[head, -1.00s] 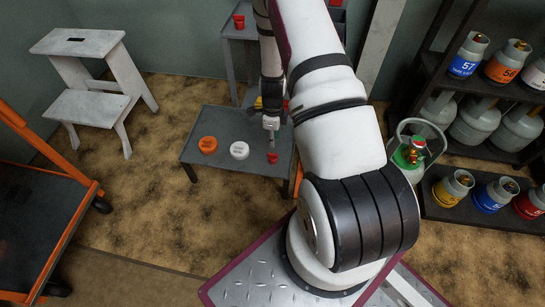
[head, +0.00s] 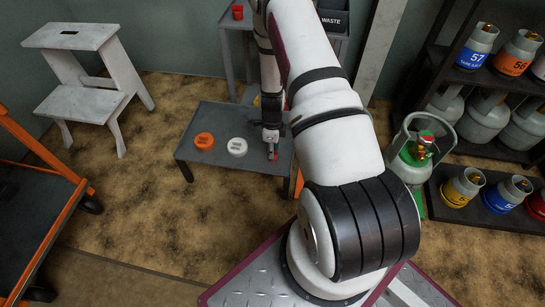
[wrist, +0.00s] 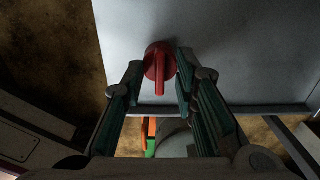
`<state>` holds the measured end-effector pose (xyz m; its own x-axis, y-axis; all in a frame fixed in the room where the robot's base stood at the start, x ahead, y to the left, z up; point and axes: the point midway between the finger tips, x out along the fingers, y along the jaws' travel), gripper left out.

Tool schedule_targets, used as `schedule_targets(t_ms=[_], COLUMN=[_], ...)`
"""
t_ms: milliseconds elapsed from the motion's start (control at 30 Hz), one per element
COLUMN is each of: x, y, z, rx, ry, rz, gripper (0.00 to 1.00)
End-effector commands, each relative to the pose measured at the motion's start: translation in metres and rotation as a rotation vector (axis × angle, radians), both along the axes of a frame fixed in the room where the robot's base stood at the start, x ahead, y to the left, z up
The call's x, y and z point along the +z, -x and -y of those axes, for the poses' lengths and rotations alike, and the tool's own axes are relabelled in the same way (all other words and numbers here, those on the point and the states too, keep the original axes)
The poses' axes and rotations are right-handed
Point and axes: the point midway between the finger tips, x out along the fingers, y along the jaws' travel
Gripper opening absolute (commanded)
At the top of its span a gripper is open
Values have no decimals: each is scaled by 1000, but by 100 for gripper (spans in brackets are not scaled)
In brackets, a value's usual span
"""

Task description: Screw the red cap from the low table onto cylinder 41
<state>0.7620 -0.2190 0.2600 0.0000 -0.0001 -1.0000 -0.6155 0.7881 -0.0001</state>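The red cap (wrist: 157,62) sits on the low grey table (wrist: 230,60); in the wrist view it is round with a straight bar across it. It also shows in the head view (head: 272,156), partly hidden by my gripper (head: 271,142). In the wrist view my gripper (wrist: 157,75) is open, with one finger on each side of the cap and narrow gaps between.
An orange cap (head: 204,141) and a white cap (head: 237,147) lie left of the red one on the table. Numbered cylinders stand on the dark shelf (head: 440,70) at right. A white step stool (head: 85,100) and an orange-framed cart (head: 45,240) are at left.

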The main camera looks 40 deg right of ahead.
Motion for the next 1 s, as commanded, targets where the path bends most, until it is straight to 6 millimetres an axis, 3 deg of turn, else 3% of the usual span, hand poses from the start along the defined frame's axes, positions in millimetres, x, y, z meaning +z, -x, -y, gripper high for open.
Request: schedule_targets(t_ms=[200, 333, 667, 1000], x=[0, 0, 2, 17], y=[0, 0, 0, 0], z=[0, 0, 0, 0], rx=[0, 0, 0, -1], ry=[0, 0, 0, 0], rz=[0, 0, 0, 0], gripper=[27, 0, 0, 0])
